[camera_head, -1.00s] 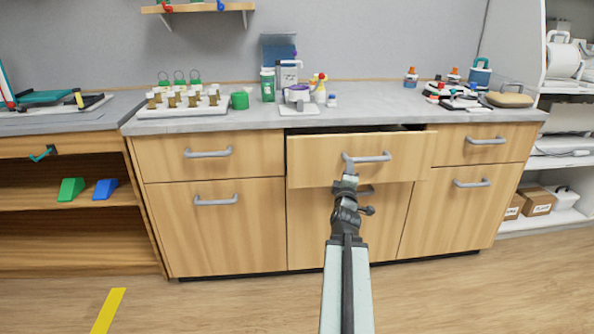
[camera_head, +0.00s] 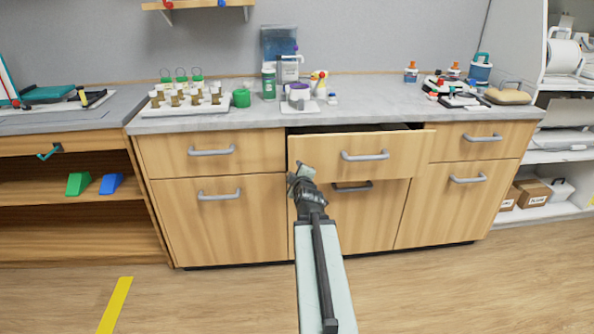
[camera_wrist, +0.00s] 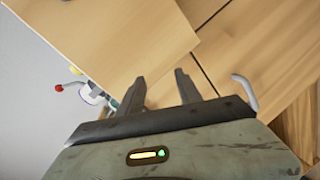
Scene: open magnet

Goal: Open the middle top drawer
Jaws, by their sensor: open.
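The middle top drawer (camera_head: 320,155) is pulled partly out of the wooden cabinet, and a dark gap shows above its front. Its grey bar handle (camera_head: 365,156) is free, with nothing gripping it. My gripper (camera_head: 300,172) is in front of the drawer's left part, to the left of the handle and apart from it. In the wrist view my gripper (camera_wrist: 160,90) has its two fingers spread with nothing between them. The wrist view shows wooden fronts, tilted, and a grey handle (camera_wrist: 244,92) at right; I cannot tell which drawer that handle belongs to.
The closed middle lower front has a dark-looking handle (camera_head: 352,187). Closed drawers flank it, with handles at left (camera_head: 212,151) and right (camera_head: 482,138). The countertop (camera_head: 380,110) carries a vial rack (camera_head: 185,103), bottles and tools. The floor (camera_head: 440,290) in front is clear.

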